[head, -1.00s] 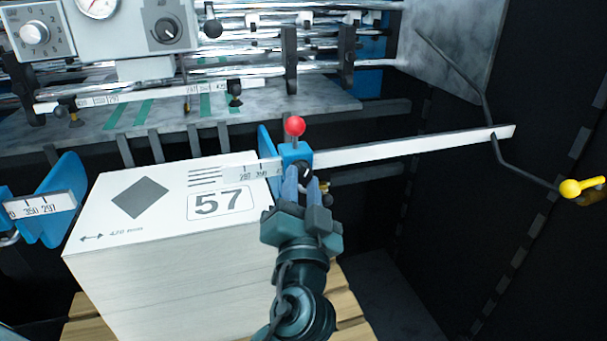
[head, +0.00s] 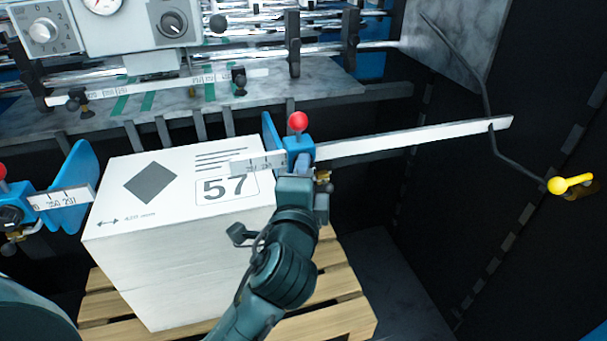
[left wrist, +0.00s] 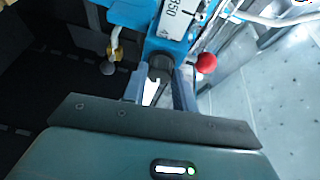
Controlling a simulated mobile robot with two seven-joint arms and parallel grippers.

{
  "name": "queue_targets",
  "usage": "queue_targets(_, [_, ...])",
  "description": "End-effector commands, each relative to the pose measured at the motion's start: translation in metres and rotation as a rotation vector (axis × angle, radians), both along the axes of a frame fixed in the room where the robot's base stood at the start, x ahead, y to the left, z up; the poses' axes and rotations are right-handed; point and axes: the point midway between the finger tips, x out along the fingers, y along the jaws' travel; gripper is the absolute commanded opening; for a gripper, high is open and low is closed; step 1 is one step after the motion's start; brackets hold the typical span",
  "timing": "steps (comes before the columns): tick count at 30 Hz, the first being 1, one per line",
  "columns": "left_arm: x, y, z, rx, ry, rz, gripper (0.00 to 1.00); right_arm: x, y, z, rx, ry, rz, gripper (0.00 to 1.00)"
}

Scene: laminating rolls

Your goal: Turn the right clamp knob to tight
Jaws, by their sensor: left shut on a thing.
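The right clamp (head: 298,146) is a blue block with a red ball on top, on a white scale bar (head: 400,140) at the right side of the paper stack. Its black knob (left wrist: 161,66) shows in the left wrist view, below the blue block (left wrist: 165,48). My left gripper (head: 299,174) is at the front of the clamp, and its two fingers (left wrist: 161,88) are shut around the knob, one on each side. In the head view my gripper hides the knob. I cannot read any tightness mark. My right gripper is not in view.
A white paper stack (head: 185,245) marked 57 stands on a wooden pallet (head: 340,318), left of my arm. A left blue clamp (head: 70,200) stands beyond it. A yellow-handled lever (head: 570,184) is at the right. Rollers and a control panel (head: 45,32) lie behind.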

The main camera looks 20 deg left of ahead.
Motion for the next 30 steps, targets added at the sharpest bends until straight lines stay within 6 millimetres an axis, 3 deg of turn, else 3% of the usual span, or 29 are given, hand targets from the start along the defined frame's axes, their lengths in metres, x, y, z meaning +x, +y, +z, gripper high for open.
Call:
queue_targets(12, [0.0005, 0.0002, 0.0030, 0.155, 0.101, 0.002, 0.05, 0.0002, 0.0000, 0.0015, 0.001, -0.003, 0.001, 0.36])
queue_targets(29, [0.0004, 0.0004, 0.0027, 0.177, 0.117, 0.003, 0.05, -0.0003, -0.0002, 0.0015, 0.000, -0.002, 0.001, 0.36])
queue_targets(30, [0.0004, 0.0003, 0.0026, 0.177, 0.117, 0.003, 0.31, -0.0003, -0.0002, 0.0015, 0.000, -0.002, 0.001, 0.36])
